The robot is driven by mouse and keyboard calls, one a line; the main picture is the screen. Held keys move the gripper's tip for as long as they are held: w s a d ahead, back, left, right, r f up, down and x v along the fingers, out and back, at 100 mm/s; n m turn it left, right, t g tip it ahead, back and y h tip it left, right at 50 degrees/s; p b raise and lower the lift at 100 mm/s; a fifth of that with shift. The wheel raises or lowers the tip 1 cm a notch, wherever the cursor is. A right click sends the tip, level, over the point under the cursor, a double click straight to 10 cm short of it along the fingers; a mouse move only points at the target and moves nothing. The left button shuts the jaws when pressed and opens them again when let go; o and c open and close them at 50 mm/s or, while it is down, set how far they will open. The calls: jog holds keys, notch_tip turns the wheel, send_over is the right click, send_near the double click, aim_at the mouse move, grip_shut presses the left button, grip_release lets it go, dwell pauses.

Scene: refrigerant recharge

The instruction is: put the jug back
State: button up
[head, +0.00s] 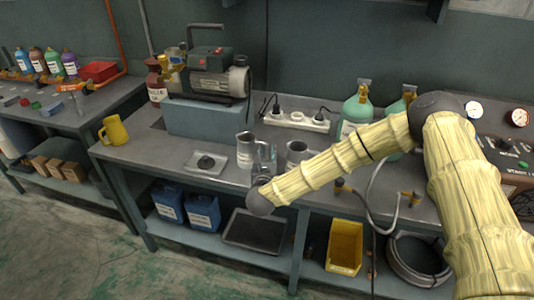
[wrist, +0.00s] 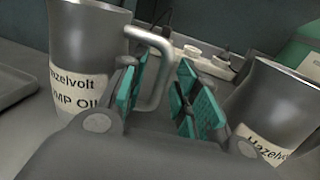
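A grey metal jug (head: 245,152) with a pump oil label stands upright on the workbench, and it fills the left of the wrist view (wrist: 88,50). Its handle (wrist: 160,75) shows between the teal finger pads of my gripper (wrist: 165,95). The pads stand apart with a gap around the handle, so my gripper is open. In the head view my gripper (head: 264,170) is at the bench's front, just right of this jug. A second similar jug (head: 297,151) stands further right, also in the wrist view (wrist: 270,105). I cannot tell which jug the task means.
A flat grey tray (head: 203,172) with a dark round part lies left of the jug. A pump (head: 212,75) sits on a blue-grey block behind. A power strip (head: 297,120) and green bottles (head: 355,112) stand behind right. A yellow mug (head: 115,131) is far left.

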jog(key=shift+r, duration=0.2)
jog(key=shift+s+f, duration=0.2)
jog(key=shift+s, duration=0.1)
jog(key=s+b, duration=0.1)
jog(key=s, duration=0.2)
jog(key=s+a, duration=0.1)
jog(key=s, duration=0.3)
jog(key=s+b, duration=0.1)
jog(key=s, duration=0.3)
jog(key=shift+s+a+r+b, duration=0.15)
jog(key=shift+s+a+b, duration=0.05)
jog(key=shift+b, duration=0.1)
